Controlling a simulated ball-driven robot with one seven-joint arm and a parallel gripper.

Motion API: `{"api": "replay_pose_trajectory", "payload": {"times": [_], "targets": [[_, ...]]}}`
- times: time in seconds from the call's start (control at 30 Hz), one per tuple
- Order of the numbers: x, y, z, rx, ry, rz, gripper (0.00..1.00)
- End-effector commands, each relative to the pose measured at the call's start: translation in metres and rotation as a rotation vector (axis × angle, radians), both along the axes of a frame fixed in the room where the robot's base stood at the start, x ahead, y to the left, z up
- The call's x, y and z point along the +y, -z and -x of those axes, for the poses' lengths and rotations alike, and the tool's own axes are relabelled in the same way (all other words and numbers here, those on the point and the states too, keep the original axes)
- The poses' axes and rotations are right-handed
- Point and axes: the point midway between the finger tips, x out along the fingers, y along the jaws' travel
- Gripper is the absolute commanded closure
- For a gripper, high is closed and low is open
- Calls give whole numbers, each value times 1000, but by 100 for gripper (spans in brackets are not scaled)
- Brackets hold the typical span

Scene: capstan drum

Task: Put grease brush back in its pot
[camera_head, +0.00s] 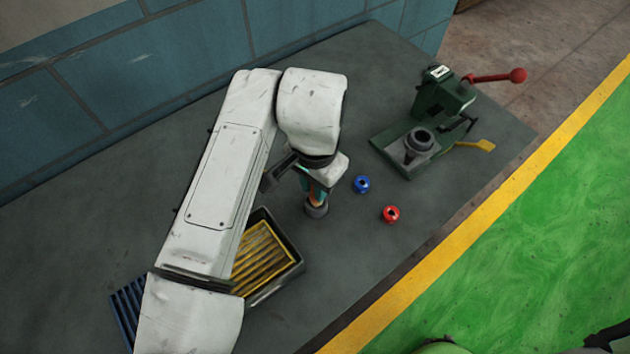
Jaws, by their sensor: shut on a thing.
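My gripper (312,184) points down over the middle of the grey bench and is shut on the grease brush (314,196). Only a short orange-brown part of the brush shows between the teal-edged fingers; the rest is hidden by the gripper and wrist. A small dark grey round pot (317,210) stands on the bench directly below the gripper. The brush's lower end meets the pot's top in the picture. I cannot tell whether it is inside the pot or just above it.
A blue ring-like piece (361,184) and a red one (391,214) lie right of the pot. A green press (440,97) with a red-knobbed lever stands at the back right. A dark tray (290,270) with yellow slats lies front left, partly behind my arm, near a blue ribbed piece (128,305).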

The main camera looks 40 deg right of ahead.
Motion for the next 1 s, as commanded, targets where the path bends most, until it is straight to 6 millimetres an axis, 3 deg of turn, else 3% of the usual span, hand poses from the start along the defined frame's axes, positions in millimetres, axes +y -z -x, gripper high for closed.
{"api": "replay_pose_trajectory", "payload": {"times": [1.0], "targets": [[0,12,0,-1,0,0,100]]}}
